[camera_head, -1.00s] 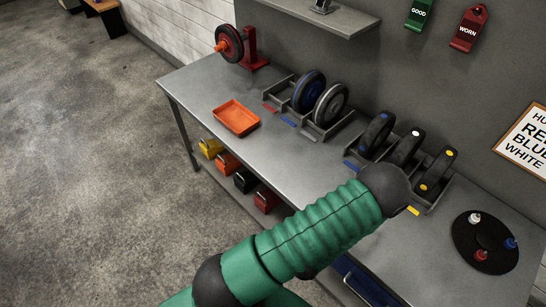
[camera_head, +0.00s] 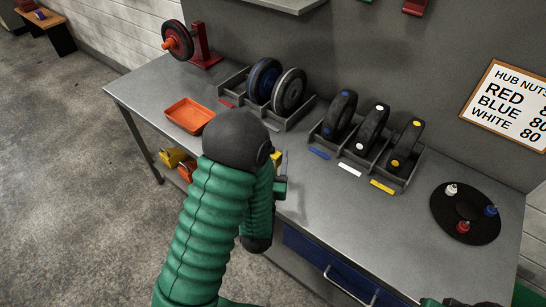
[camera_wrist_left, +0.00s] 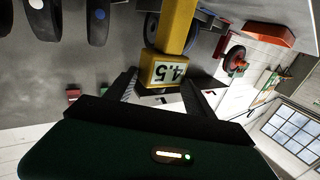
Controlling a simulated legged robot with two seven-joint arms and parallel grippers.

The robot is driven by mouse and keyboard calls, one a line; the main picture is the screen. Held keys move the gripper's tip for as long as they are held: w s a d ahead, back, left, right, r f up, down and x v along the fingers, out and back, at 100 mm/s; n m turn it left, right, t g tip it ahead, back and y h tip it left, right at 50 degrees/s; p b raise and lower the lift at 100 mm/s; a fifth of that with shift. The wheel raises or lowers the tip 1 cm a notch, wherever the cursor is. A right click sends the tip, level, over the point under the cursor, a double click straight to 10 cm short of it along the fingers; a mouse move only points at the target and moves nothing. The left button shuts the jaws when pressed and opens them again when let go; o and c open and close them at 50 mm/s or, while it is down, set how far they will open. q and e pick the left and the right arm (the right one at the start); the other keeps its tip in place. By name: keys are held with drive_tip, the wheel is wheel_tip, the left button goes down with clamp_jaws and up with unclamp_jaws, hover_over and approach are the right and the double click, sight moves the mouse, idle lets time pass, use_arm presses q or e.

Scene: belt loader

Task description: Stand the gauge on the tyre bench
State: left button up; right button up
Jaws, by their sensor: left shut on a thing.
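The yellow gauge (camera_wrist_left: 178,28) is held between the fingers of my left gripper (camera_wrist_left: 167,88), and its end face reads 4.5 in the left wrist view. In the head view only a small yellow part of the gauge (camera_head: 277,157) shows beside my left gripper (camera_head: 282,172), mostly hidden by my arm. The gripper is above the front part of the grey tyre bench (camera_head: 325,215). I cannot tell the gap between gauge and bench top. A bit of my right arm shows at the bottom right, without its fingers.
An orange tray (camera_head: 188,115) lies on the bench's left. Racks hold a blue-hubbed wheel (camera_head: 264,79), a grey-rimmed wheel (camera_head: 290,90) and black tyres (camera_head: 371,128). A round black plate (camera_head: 466,212) with small coloured pieces is at right. The bench front right of my gripper is clear.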

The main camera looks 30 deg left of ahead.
use_arm(q)
drive_tip(key=shift+w+d+f+b, duration=0.1)
drive_tip(key=shift+w+f+b, duration=0.2)
drive_tip(key=shift+b, duration=0.5)
drive_tip(key=shift+w+r+p, duration=0.4)
drive_tip(key=shift+w+r, duration=0.05)
drive_tip(key=shift+r, duration=0.05)
drive_tip(key=w+a+f, duration=0.3)
drive_tip(key=w+f, duration=0.1)
drive_tip(key=w, duration=0.2)
drive_tip(key=shift+w+a+f+p, duration=0.15)
drive_tip(key=shift+w+f+p, duration=0.05)
drive_tip(key=shift+f+p, duration=0.1)
drive_tip(key=o, duration=1.2)
drive_tip(key=shift+c, duration=0.2)
drive_tip(key=o, duration=0.4)
drive_tip(key=shift+a, duration=0.2)
use_arm(e)
drive_tip(key=shift+d+f, duration=0.15)
drive_tip(key=shift+f, duration=0.8)
